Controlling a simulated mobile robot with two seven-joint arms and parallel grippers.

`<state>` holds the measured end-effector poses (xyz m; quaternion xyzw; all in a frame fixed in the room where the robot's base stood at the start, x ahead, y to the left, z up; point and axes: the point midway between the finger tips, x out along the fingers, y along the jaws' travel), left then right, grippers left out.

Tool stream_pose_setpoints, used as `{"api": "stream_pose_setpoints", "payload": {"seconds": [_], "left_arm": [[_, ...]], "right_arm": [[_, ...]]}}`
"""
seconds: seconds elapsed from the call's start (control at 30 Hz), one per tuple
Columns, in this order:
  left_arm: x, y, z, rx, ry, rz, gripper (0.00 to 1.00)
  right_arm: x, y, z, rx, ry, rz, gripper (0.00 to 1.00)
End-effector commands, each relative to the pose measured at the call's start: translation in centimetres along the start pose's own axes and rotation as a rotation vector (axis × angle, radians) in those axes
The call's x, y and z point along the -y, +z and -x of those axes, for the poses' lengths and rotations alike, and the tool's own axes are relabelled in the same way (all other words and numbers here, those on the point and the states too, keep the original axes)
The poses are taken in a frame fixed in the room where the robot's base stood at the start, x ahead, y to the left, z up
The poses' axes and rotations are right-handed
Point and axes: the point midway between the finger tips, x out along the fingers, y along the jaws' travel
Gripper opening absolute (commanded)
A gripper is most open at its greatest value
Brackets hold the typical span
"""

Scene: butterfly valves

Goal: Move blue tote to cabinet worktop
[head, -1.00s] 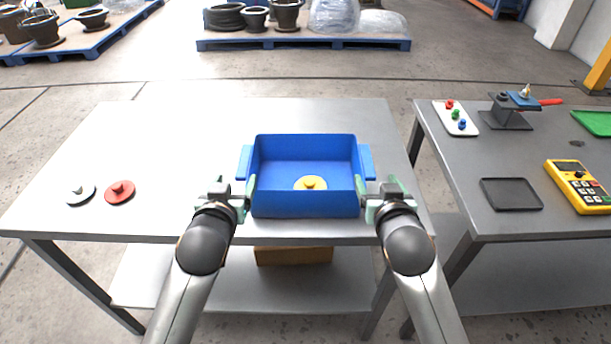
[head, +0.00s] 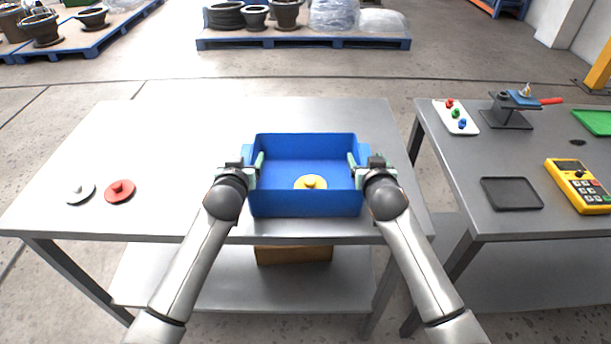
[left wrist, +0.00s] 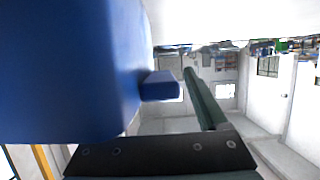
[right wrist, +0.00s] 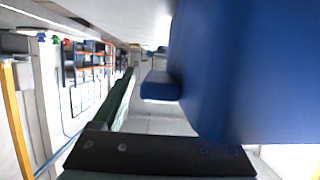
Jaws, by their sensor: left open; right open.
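The blue tote (head: 305,204) stands upright on the left grey table, with a yellow knobbed disc (head: 310,182) inside. It has a ledge-like handle on each side; these show in the left wrist view (left wrist: 160,86) and the right wrist view (right wrist: 160,86). My left gripper (head: 250,164) is open at the tote's left side, one finger inside the wall and one outside. My right gripper (head: 364,163) is open in the same way at the right side. In each wrist view the tote wall hides one finger. I cannot make out a cabinet.
A white disc (head: 80,194) and a red disc (head: 120,191) lie on the left table (head: 170,140). The right table (head: 470,180), across a narrow gap, holds a black tray (head: 511,194), a yellow meter (head: 579,187) and a white plate (head: 456,118). A cardboard box (head: 293,255) sits on the lower shelf.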

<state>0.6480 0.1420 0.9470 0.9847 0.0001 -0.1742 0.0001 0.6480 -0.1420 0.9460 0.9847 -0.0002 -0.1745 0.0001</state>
Motion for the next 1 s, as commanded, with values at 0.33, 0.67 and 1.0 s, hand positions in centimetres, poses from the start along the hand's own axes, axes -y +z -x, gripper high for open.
{"api": "stream_pose_setpoints", "payload": {"seconds": [0.33, 0.67, 1.0], "left_arm": [[-0.03, 0.01, -0.18, 0.0, 0.001, 0.0, 0.74], [-0.02, 0.02, -0.16, 0.0, 0.0, 0.0, 0.37], [-0.02, 0.03, -0.16, 0.0, 0.0, 0.0, 0.0]], "right_arm": [[0.03, -0.02, -0.18, -0.001, -0.001, 0.0, 0.74], [0.01, -0.01, -0.16, 0.0, 0.0, 0.0, 0.37], [0.0, 0.0, -0.16, 0.0, 0.0, 0.0, 0.0]]}}
